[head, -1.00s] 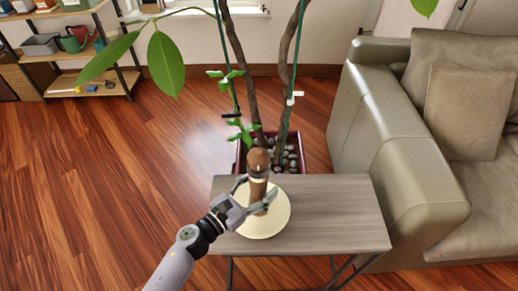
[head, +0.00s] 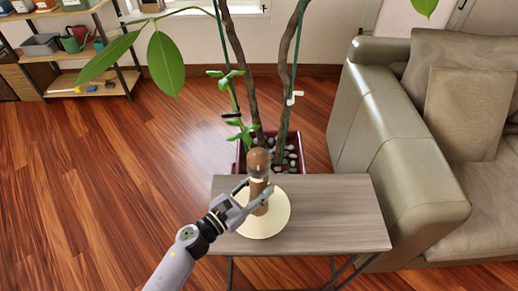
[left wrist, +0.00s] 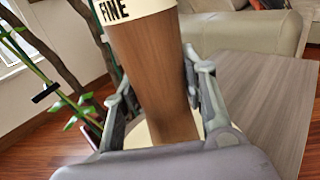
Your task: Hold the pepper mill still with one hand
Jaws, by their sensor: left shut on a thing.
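The pepper mill (head: 259,164) is brown wood with a pale band and a rounded top. It stands upright on a round cream plate (head: 272,225) on a small grey-brown side table (head: 340,210). My left gripper (head: 254,195) is shut around the mill's lower body. In the left wrist view the mill's brown body (left wrist: 148,70) is between my two fingers (left wrist: 160,95), and the pale band above it reads "FINE". The mill's base is partly hidden by the gripper. My right gripper is not in view.
A potted tree with dark trunks (head: 238,70) and a dark red planter (head: 297,150) stands behind the table. A grey-green leather sofa (head: 390,150) is close on the right. A shelf (head: 90,88) is at the back left. Wooden floor is clear on the left.

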